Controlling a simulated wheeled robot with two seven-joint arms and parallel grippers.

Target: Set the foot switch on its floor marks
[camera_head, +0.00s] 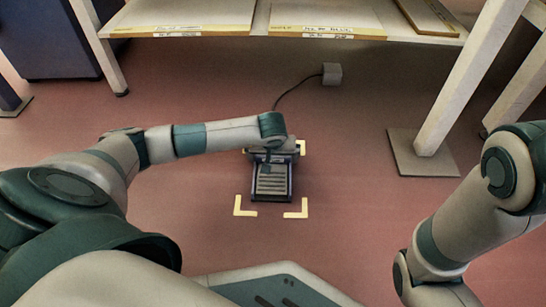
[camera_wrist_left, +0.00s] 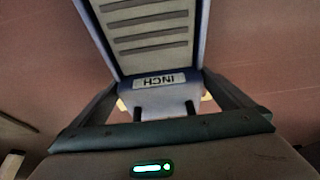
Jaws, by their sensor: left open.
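The foot switch (camera_head: 271,184) is a dark blue-framed pedal with a ribbed grey tread, lying on the floor. Pale yellow corner marks surround it: front left (camera_head: 243,208), front right (camera_head: 297,209) and back right (camera_head: 301,147). Its front end sits between the tops of the two front marks, and my gripper and arm partly hide its back end. My left gripper (camera_head: 268,158) is above that back end. In the left wrist view the pedal (camera_wrist_left: 150,30) with an INCH label fills the space ahead, between my open fingers (camera_wrist_left: 160,100). I cannot tell contact. My right gripper is out of view.
A dark cable (camera_head: 291,91) runs back from the switch to a small grey box (camera_head: 332,73) on the floor. A table with labelled boards (camera_head: 328,31) stands behind, with a leg and foot plate (camera_head: 421,155) at right. Red floor is clear around the marks.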

